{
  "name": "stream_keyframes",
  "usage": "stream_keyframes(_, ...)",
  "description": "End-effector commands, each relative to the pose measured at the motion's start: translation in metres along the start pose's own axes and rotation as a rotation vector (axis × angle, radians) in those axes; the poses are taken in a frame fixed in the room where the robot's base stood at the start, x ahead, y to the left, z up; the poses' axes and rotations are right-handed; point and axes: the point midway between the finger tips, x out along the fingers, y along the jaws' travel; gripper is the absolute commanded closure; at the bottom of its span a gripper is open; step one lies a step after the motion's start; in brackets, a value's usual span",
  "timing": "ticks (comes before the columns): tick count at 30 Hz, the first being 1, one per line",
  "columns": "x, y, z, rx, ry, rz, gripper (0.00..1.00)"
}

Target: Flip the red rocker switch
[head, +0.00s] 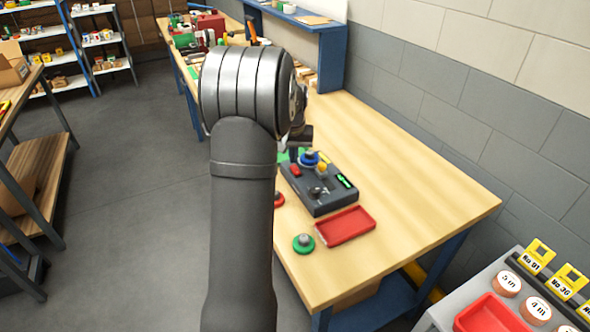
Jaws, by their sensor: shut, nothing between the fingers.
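A dark grey control box (322,202) sits on the wooden workbench. The small red rocker switch (295,170) is on its top, near the left edge. I cannot tell which way it is tipped. My gripper (296,153) is shut and empty, just above the far left part of the box, close behind the red switch. My arm hides part of the gripper and the bench to the left. I cannot tell whether the fingers touch anything.
Beside the switch are a blue round knob (310,158), a yellow part (322,168) and a lit green display (346,181). A red tray (345,226) and a green-based knob (303,243) lie in front. The bench's right side is clear.

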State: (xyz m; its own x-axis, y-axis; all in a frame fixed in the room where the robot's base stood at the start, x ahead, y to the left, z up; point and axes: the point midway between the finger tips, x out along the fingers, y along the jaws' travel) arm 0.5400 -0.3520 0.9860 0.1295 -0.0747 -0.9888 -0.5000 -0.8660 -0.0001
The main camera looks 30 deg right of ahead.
Motion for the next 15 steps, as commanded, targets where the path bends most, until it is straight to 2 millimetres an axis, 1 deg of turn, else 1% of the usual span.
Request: stream_keyframes(15,0.0046,0.0,0.0007,0.0,0.0,0.0,1.0)
